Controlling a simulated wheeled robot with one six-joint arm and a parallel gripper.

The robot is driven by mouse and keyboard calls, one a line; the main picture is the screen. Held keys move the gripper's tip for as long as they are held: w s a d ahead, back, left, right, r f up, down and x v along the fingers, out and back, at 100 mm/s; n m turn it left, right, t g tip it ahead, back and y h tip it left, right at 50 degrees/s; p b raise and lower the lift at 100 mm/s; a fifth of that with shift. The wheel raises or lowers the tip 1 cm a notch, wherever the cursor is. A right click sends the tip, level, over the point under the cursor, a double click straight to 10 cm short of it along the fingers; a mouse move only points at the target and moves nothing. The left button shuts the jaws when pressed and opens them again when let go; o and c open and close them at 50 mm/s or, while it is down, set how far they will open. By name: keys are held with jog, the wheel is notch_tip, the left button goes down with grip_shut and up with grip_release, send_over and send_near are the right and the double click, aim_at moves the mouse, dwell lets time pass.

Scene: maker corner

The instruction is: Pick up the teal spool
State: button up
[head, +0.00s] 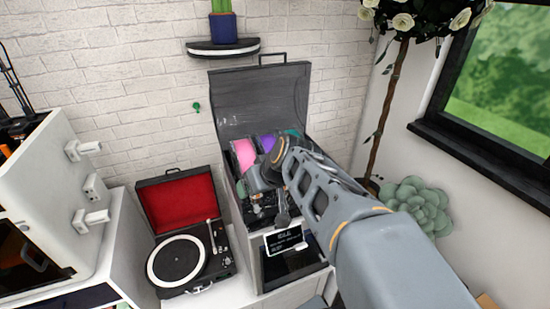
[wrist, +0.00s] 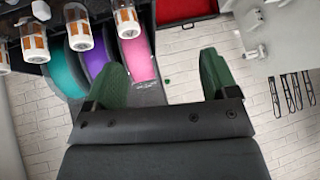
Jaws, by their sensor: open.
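The teal spool (wrist: 62,75) is in the left part of the wrist view, beside the purple spool (wrist: 93,61) and the pink spool (wrist: 139,60). In the head view only a sliver of the teal spool (head: 293,133) shows behind my arm, inside the open dark-lidded box. My gripper (wrist: 163,74) is open and empty, with green fingers apart. In the wrist view its left finger overlaps the purple and pink spools, and the teal spool lies outside the fingers. In the head view my gripper (head: 268,168) is in front of the spools, partly hiding them.
The box's raised lid (head: 262,98) stands against the brick wall. A record player (head: 178,260) sits to the left of the box. A plant shelf (head: 222,48) is above. In the wrist view, several white-and-orange cylinders (wrist: 77,28) hang close to the spools.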

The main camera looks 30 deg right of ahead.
jog(key=w+d+r+t+b, duration=0.1)
jog(key=w+d+t, duration=0.2)
jog(key=w+d, duration=0.45)
jog(key=m+t+h+b, duration=0.1)
jog(key=t+h, duration=0.1)
jog(key=h, duration=0.1)
send_near(291, 130)
jog(key=w+f+p, duration=0.1)
jog(key=w+f, duration=0.1)
jog(key=shift+w+a+f+m+h, duration=0.15)
jog(key=shift+w+f+m+h, duration=0.15)
jog(key=shift+h, duration=0.1)
jog(key=shift+r+p+x, duration=0.15)
jog(key=shift+p+x, duration=0.5)
jog(key=shift+x, duration=0.5)
jog(key=shift+r+p+x, duration=0.1)
jog(key=shift+p+x, duration=0.55)
jog(key=shift+x, duration=0.45)
jog(key=shift+w+f, duration=0.35)
jog(key=shift+w, duration=0.3)
grip_shut()
jog(key=shift+r+t, duration=0.25)
jog(key=shift+t, duration=0.05)
